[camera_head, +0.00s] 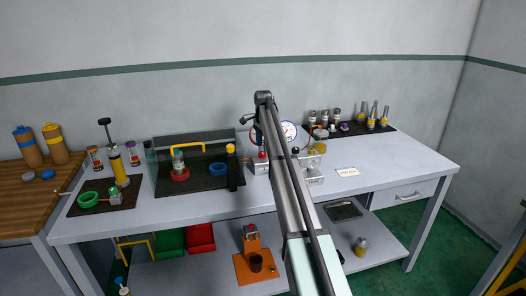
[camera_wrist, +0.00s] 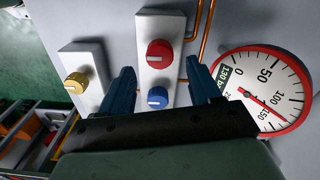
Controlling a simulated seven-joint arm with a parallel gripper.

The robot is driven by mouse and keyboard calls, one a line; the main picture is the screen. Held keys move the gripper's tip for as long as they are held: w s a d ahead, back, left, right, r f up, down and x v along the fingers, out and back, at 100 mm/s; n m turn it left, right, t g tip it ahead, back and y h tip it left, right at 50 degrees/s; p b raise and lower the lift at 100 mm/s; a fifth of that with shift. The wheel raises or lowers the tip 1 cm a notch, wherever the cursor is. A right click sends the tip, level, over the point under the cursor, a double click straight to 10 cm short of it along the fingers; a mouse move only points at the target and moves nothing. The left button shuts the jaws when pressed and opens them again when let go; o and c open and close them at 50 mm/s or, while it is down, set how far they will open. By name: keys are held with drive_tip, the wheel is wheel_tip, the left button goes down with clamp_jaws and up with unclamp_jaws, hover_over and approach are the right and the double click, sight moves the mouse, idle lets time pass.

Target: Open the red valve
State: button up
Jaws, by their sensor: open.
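A red round knob (camera_wrist: 159,54), the red valve, sits on a white panel in the wrist view with a pale mark on its face. A blue knob (camera_wrist: 157,98) is on the same panel below it. My gripper (camera_wrist: 162,78) is open, with its dark blue fingers left and right of the panel's knobs in the picture. Nothing is between the fingertips that they touch. The red knob shows just beyond the fingertips, and the blue one shows between the fingers. In the head view my arm hides the gripper and much of this panel area.
A yellow knob (camera_wrist: 76,83) on another white panel is to the left. A red-rimmed gauge (camera_wrist: 268,92) is close to the right finger, with copper pipes (camera_wrist: 201,30) nearby. On the bench (camera_head: 380,180) stand a dark tray (camera_head: 208,184) and several bottles (camera_head: 322,117).

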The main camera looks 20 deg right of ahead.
sight(262, 155)
drive_tip(key=shift+f, duration=1.7)
drive_tip(key=c, duration=1)
